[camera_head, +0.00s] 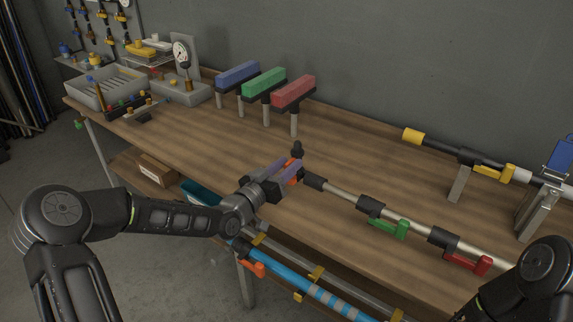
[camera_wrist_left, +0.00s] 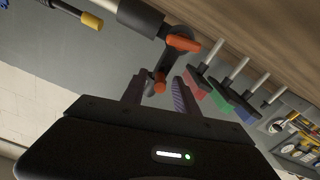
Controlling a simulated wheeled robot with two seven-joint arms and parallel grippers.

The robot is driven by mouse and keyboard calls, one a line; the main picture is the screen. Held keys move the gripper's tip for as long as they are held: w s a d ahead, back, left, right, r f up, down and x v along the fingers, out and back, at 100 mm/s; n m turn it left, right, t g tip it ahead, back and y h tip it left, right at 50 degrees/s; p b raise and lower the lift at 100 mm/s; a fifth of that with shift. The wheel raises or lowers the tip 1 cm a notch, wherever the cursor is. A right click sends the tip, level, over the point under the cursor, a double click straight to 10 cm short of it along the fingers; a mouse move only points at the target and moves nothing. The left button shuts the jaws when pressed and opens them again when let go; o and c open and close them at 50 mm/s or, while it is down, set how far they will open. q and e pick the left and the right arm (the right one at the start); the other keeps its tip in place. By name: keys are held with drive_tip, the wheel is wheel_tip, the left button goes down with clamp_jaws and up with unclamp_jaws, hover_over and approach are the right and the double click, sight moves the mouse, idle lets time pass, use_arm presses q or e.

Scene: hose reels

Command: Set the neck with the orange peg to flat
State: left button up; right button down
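The neck with the orange peg is a short black arm (camera_head: 297,151) at the left end of the metal rail. In the head view its dark end stands up beyond my left gripper (camera_head: 283,172), and orange shows close to the fingers. The left wrist view shows the black neck (camera_wrist_left: 172,62), its orange peg (camera_wrist_left: 183,45) and a second orange piece at its near end. My left gripper (camera_wrist_left: 160,90) is open, with its purple fingers on either side of that near end. I cannot tell whether they touch it. My right gripper is not in view.
Along the rail (camera_head: 339,192) sit a green peg (camera_head: 402,229) and a red peg (camera_head: 482,266). Blue (camera_head: 238,73), green (camera_head: 264,81) and red (camera_head: 294,92) blocks stand on posts behind. A yellow-ended bar (camera_head: 413,136) is at right. The table's middle is clear.

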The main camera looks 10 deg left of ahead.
use_arm(q)
clamp_jaws()
idle(0.3)
idle(1.1)
